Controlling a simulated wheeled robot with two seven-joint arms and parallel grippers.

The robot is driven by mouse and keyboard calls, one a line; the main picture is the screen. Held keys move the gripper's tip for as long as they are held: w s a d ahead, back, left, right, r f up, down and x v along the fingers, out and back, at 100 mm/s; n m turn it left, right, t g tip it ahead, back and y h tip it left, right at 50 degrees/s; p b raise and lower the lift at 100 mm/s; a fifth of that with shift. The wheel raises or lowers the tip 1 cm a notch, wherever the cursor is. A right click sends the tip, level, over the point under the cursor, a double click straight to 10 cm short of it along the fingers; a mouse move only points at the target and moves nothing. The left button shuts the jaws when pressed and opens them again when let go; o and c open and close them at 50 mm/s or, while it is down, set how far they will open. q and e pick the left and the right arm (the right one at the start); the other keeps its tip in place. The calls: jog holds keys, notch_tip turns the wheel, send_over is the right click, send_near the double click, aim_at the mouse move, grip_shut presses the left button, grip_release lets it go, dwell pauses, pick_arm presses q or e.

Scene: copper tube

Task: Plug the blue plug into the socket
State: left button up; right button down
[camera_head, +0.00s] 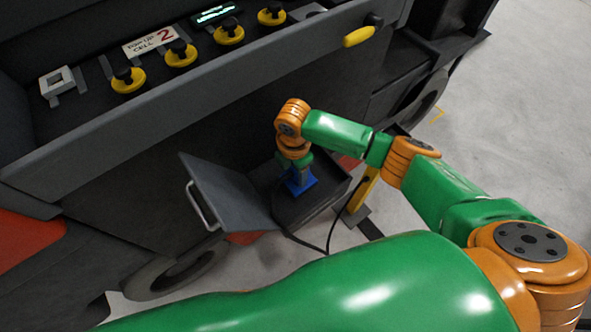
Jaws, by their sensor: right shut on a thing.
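The blue plug (301,184) is low inside a dark open compartment in the side of the machine. My right gripper (298,172) points down and is shut on the plug. The fingertips are small and partly hidden by my wrist. A black cable (333,232) hangs near the plug and runs down past the compartment's edge. The socket cannot be made out; whether the plug touches it cannot be told. My left gripper is not in view.
A grey hinged lid (228,190) with a handle (200,206) stands open left of the plug. A yellow post (360,192) stands to the right. Yellow-and-black knobs (180,54) line the panel above. Open floor (520,130) lies at the right.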

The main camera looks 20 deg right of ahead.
jog(key=shift+p, duration=0.3)
jog(key=shift+f+b, duration=0.45)
jog(key=shift+f, duration=0.15)
dwell(0.4)
jog(key=shift+c, duration=0.8)
grip_release()
notch_tip(320, 180, up, 7)
jog(key=shift+a+r+p, duration=0.1)
jog(key=shift+p, duration=0.35)
